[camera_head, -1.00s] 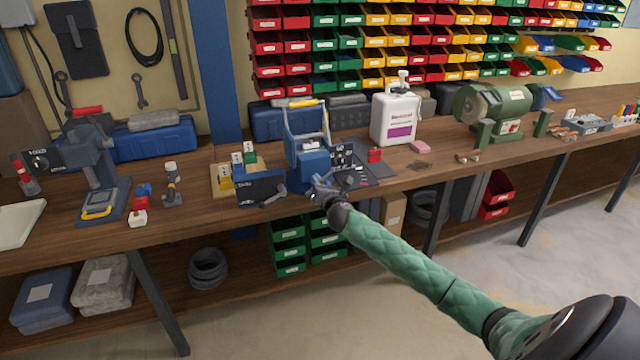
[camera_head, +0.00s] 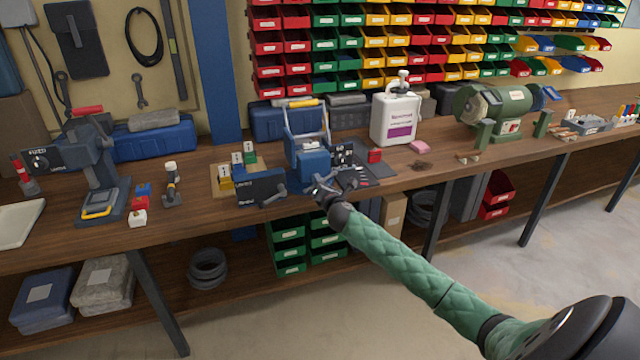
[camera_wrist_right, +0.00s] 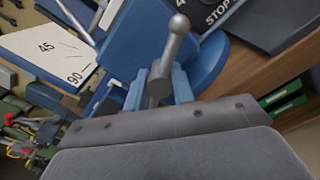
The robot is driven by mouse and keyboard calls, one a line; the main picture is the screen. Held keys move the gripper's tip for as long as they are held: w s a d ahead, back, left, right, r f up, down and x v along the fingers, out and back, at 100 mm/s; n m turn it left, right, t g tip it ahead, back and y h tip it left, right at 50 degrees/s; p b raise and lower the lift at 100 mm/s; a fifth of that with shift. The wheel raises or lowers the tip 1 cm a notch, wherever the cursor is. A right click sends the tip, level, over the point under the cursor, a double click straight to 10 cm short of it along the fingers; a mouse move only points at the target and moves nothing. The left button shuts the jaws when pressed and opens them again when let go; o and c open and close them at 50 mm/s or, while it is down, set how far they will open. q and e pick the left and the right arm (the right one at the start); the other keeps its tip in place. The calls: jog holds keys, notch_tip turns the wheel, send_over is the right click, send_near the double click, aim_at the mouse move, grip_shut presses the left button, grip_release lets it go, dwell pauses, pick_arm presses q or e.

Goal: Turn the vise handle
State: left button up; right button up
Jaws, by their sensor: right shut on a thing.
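The blue vise (camera_head: 312,160) stands near the front edge of the workbench in the head view. In the right wrist view its blue body (camera_wrist_right: 138,45) fills the upper middle. The vise handle (camera_wrist_right: 177,45), a grey metal bar with a ball end, sticks up in front of the body. Its lower part is hidden behind my gripper. My right gripper (camera_head: 326,187) is at the front of the vise, shut on the handle. In the right wrist view, a broad grey part of my gripper covers the bottom. My left gripper is not in view.
A white pump bottle (camera_head: 396,118) and a green bench grinder (camera_head: 500,108) stand to the right. The front bench edge is close below.

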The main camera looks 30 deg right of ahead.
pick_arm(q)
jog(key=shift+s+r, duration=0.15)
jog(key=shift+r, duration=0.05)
pick_arm(e)
jog(key=shift+f+m, duration=0.1)
jog(key=shift+m, duration=1.1)
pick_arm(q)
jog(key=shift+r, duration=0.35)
pick_arm(e)
jog(key=shift+m, duration=0.5)
jog(key=shift+m, duration=0.7)
dwell(2.5)
jog(key=o, duration=1)
jog(key=shift+s, duration=0.1)
